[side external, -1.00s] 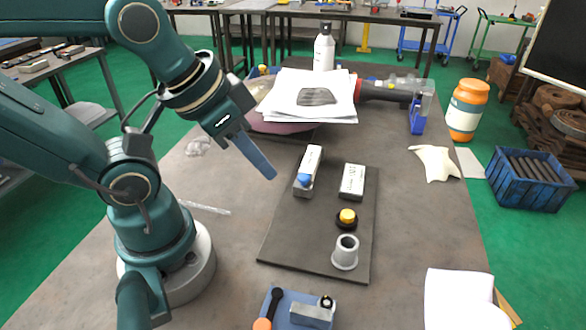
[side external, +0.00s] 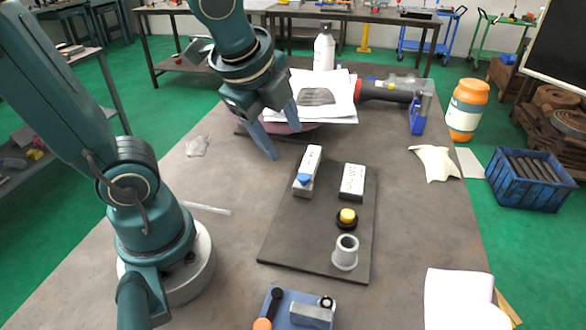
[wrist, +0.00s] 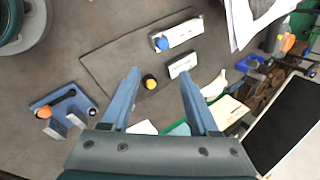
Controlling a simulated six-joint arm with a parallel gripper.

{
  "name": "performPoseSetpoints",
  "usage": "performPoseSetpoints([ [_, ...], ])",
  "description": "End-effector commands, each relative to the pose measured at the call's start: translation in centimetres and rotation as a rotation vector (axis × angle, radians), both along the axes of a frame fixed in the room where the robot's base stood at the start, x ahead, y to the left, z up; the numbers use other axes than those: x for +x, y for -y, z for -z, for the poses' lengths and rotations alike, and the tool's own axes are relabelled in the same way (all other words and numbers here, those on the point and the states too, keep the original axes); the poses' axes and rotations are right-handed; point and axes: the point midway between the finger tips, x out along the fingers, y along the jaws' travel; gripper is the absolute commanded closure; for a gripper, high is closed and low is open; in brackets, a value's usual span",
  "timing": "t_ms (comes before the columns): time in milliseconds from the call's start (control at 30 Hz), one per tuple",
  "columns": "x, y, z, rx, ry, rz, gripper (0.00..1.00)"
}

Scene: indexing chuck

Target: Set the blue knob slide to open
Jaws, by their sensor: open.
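The blue knob (side external: 304,179) sits on a light grey slide block (side external: 313,160) near the far left of a dark plate (side external: 295,235). The knob is toward the near end of the block. In the wrist view the blue knob (wrist: 161,44) is at the left end of the block (wrist: 185,33). My gripper (side external: 286,142) is open and empty, above and behind the block in the side view. Its two blue fingers (wrist: 158,75) are spread wide in the wrist view. The labels on the block are too small to read.
The plate also holds a second labelled block (side external: 353,181), a yellow button (side external: 347,216) and a grey cylinder (side external: 345,252). Papers (side external: 310,95) and a white bottle (side external: 324,50) stand behind. A blue clamp fixture (side external: 295,308) is at the front.

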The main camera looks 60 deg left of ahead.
Motion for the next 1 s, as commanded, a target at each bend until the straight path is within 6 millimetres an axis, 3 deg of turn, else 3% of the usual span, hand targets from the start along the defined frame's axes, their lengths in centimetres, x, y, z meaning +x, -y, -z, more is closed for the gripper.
performPoseSetpoints([
  [100, 2.3, -0.8, 1.2, 0.175, -0.139, 0.270, 0.39],
  [300, 5.2, -1.5, 4.1, 0.348, -0.336, 0.583, 0.39],
  [633, 5.7, -1.4, 7.7, 0.363, -0.455, 0.653, 0.39],
  [1000, 6.3, -2.9, 11.6, 0.362, -0.455, 0.652, 0.39],
])
